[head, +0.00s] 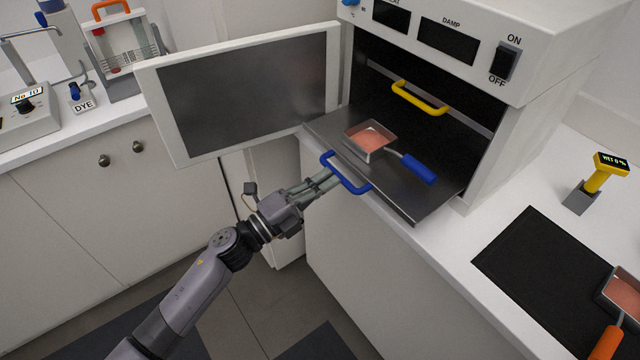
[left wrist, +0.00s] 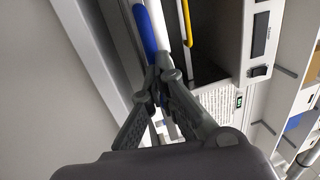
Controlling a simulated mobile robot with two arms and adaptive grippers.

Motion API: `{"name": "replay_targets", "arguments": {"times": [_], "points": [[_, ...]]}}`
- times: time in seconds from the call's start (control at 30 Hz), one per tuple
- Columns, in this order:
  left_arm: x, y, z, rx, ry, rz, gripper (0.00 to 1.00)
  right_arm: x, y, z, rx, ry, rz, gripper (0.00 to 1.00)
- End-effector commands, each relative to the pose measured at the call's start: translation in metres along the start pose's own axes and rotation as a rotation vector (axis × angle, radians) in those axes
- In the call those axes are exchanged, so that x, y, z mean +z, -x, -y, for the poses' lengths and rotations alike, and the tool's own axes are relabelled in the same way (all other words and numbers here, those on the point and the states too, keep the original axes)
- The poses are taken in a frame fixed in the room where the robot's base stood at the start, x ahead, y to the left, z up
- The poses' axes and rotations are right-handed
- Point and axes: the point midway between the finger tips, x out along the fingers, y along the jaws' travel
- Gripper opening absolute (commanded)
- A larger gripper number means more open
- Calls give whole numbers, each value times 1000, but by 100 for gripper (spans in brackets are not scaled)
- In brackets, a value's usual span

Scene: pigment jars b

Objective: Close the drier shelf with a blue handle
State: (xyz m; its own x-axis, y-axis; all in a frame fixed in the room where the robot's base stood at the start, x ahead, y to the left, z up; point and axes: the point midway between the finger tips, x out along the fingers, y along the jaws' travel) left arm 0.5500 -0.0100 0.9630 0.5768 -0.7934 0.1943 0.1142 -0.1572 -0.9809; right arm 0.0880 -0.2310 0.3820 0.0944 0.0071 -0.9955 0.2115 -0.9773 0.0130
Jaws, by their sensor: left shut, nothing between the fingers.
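The drier shelf (head: 400,198) is a dark metal tray pulled out of the white drier (head: 540,100), with a blue handle (head: 346,180) along its front edge. The handle also shows in the left wrist view (left wrist: 146,28). My left gripper (head: 334,172) is shut and empty, its fingertips at the blue handle; I cannot tell whether they touch it. In the left wrist view its fingers (left wrist: 158,85) meet just below the handle. A square pan (head: 370,139) with pinkish contents and a blue grip (head: 418,169) sits on the shelf. My right gripper is not in view.
The drier's door (head: 245,90) hangs open to the left. A yellow handle (head: 420,97) is inside the drier, above the shelf. On the right counter are a black mat (head: 545,285), an orange-handled pan (head: 622,295) and a yellow device (head: 604,172).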

Motion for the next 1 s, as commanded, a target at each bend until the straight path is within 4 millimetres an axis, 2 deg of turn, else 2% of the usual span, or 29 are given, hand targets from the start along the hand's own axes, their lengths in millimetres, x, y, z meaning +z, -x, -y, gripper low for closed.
{"name": "replay_targets", "arguments": {"times": [0.6,0.8,1.0], "points": [[0,-122,-24,-5,-1,-2,0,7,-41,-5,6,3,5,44],[0,-144,-28,-4,-1,0,0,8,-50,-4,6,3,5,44],[0,-152,-29,-3,0,0,0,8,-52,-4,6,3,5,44]]}}
